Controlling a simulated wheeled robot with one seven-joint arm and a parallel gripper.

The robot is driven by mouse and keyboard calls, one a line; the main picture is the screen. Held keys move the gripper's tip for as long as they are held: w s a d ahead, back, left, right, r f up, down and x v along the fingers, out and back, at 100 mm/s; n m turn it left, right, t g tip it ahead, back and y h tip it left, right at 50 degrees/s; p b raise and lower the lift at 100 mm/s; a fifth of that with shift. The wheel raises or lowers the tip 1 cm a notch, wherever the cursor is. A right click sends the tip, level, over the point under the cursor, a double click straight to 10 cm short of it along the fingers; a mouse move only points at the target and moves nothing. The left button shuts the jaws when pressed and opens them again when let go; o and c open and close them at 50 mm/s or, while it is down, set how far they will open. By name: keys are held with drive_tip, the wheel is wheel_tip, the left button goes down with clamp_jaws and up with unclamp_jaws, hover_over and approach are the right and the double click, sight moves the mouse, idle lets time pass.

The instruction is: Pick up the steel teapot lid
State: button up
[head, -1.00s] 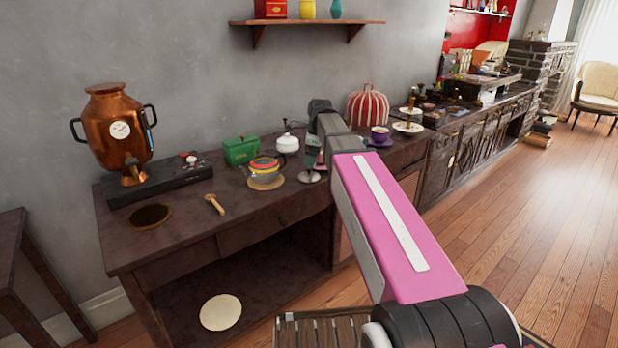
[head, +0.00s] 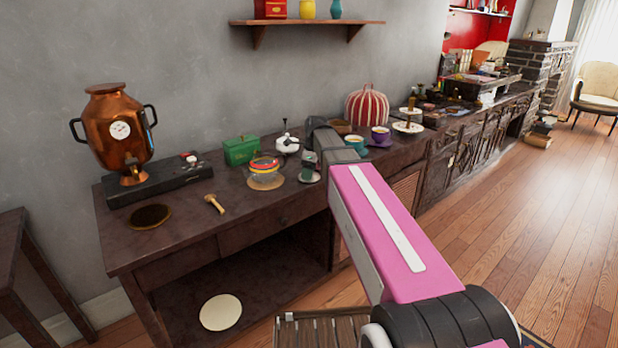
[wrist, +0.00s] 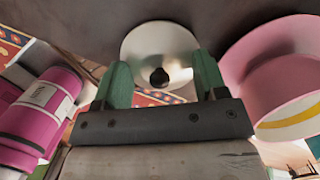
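The steel lid, a shiny round disc (wrist: 165,48) with a dark round knob in its middle, shows just beyond my fingers in the wrist view. A small bright disc that looks like it lies on the table in the head view (head: 309,178). My gripper (wrist: 160,80) has two green fingers spread apart, one at each side of the disc's lower part, with the knob in the gap between them and clear of both. In the head view my gripper (head: 309,162) is small, over the disc. I cannot tell whether the fingers touch the rim.
On the dark table (head: 183,238) are a striped bowl (head: 265,170), a green box (head: 241,150), a white pot (head: 288,144), a wooden tool (head: 214,204) and a copper samovar (head: 117,130). Cups and a red-striped cover (head: 367,107) stand right. The front left of the table is mostly clear.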

drive_tip(key=shift+c, duration=1.2)
